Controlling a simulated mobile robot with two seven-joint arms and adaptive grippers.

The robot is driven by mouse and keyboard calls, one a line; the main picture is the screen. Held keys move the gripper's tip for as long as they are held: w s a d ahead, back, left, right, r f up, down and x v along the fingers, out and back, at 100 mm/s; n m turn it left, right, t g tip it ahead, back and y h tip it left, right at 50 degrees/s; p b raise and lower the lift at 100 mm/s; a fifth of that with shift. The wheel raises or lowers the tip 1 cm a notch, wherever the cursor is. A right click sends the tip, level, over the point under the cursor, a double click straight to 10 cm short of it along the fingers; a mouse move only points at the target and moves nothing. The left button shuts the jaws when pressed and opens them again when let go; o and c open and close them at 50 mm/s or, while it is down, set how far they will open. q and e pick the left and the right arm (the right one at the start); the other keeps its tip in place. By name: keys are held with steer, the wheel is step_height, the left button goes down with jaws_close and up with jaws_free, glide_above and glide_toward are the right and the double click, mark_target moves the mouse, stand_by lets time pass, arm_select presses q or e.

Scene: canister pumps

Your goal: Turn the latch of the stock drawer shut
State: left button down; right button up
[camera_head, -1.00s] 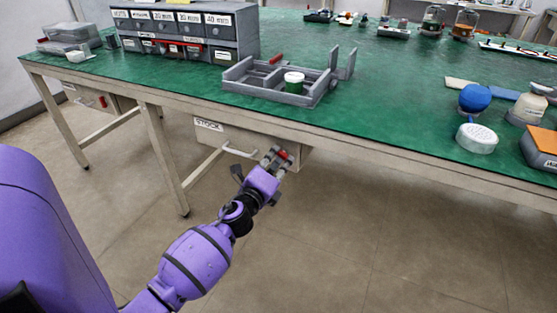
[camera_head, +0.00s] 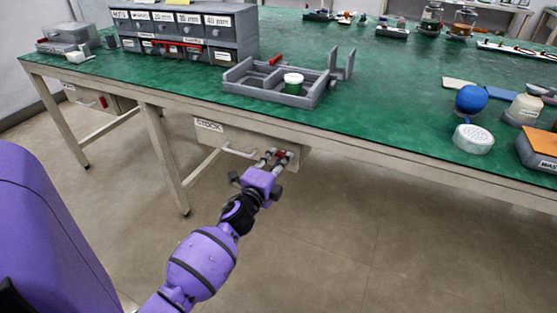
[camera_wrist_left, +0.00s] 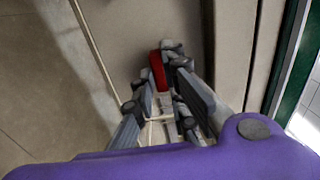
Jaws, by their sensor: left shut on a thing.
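The stock drawer (camera_head: 222,134) hangs under the front edge of the green bench, with a "STOCK" label and a pale bar handle (camera_head: 236,152) on its front. Its red latch (camera_head: 283,154) is at the right part of the drawer front. My left gripper (camera_head: 273,158) is at the latch, shut on it. In the left wrist view the red latch (camera_wrist_left: 157,70) shows between the fingertips of the gripper (camera_wrist_left: 165,75); the fingers partly hide it. My right gripper is not in view.
The green bench top (camera_head: 180,90) overhangs the drawer, and a bench leg (camera_head: 165,160) stands left of it. A grey tray (camera_head: 236,89) holding a white-and-green jar (camera_head: 293,84) sits above. The floor in front is clear.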

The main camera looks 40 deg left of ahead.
arm_select(q)
steer(key=c, duration=1.8)
jaws_free()
steer(key=shift+o, duration=0.2)
steer(key=shift+s, duration=0.1)
steer(key=shift+s+d+f, duration=0.1)
steer(key=shift+s+d, duration=0.05)
steer(key=shift+s, duration=0.15)
steer(key=v, duration=1.1)
steer(key=shift+s, duration=0.1)
